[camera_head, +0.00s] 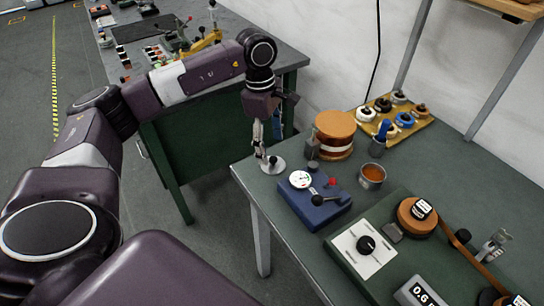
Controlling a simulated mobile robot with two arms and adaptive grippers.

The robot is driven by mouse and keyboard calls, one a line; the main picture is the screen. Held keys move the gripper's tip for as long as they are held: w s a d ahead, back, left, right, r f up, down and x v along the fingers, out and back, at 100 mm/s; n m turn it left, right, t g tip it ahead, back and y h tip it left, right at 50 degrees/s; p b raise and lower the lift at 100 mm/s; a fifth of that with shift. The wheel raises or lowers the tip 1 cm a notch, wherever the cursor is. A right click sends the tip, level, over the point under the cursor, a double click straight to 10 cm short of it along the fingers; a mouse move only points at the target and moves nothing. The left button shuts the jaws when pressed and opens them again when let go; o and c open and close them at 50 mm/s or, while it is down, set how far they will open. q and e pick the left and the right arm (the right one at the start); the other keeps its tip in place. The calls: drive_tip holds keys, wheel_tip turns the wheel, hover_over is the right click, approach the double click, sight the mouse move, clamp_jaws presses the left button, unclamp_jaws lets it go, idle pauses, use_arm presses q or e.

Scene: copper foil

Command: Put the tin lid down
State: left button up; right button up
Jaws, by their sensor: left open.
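The tin lid (273,165), a small pale grey disc, lies at the left corner of the green-topped bench (470,185). My left gripper (265,148) points down just above it and is open. The fingertips are small and close to the lid's middle; I cannot tell whether they touch it. An open metal tin (372,176) with orange-brown contents stands farther right on the bench. My right gripper is not in view.
A blue device (315,205) with a white dial stands just right of the lid. Copper-coloured rolls (335,133) stand behind it. A yellow rack (398,122) of spools is at the back. A green machine (375,240) fills the front. A second bench (170,100) stands behind my left arm.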

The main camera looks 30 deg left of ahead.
use_arm(q)
wheel_tip(320, 180, up, 7)
drive_tip(key=shift+a+b, duration=0.4)
drive_tip(key=shift+b, duration=0.05)
drive_tip(key=shift+s, duration=0.1)
